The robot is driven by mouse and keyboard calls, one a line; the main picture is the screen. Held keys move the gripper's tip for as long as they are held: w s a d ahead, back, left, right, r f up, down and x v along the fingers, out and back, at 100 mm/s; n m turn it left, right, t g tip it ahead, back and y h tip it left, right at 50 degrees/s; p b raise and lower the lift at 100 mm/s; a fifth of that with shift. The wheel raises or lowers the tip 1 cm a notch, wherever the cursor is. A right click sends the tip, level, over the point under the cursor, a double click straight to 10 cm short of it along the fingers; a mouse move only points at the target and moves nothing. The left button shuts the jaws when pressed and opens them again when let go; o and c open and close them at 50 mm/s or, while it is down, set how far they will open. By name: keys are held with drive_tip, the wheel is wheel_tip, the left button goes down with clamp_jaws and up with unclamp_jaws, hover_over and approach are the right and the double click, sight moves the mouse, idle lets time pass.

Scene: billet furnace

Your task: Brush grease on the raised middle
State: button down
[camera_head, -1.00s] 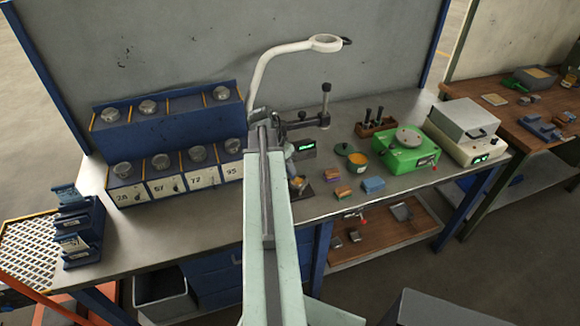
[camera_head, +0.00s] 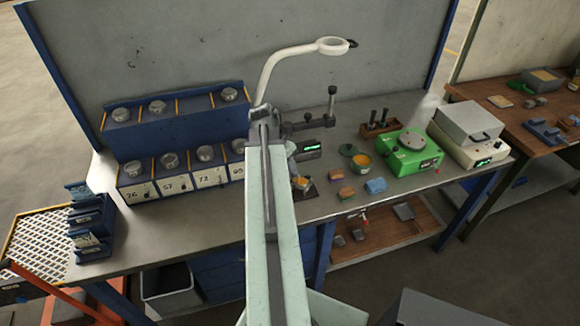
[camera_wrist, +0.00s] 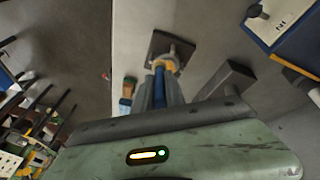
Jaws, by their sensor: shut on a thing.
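My gripper (camera_wrist: 160,84) is shut on a blue-handled brush (camera_wrist: 159,76) in the wrist view. The brush points away from me, towards a small metal piece with orange-yellow on it (camera_wrist: 169,60) on a dark square plate (camera_wrist: 158,43). I cannot tell whether the bristles touch the piece, and its raised middle is not clear. In the head view the piece (camera_head: 303,182) sits on its plate near the bench's front edge, just right of my arm, which hides my gripper's jaws. An open green tin of orange grease (camera_head: 361,160) stands further right.
A green machine (camera_head: 407,153) and a tool rack (camera_head: 379,127) stand further right. A black stand (camera_head: 325,115) is behind. A white lamp arm (camera_head: 290,52) rises behind my arm.

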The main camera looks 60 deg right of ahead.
drive_tip(key=shift+r+p, duration=0.65)
drive_tip(key=shift+r, duration=0.45)
drive_tip(key=shift+r, duration=0.1)
wheel_tip(320, 180, up, 3)
drive_tip(key=p, duration=0.3)
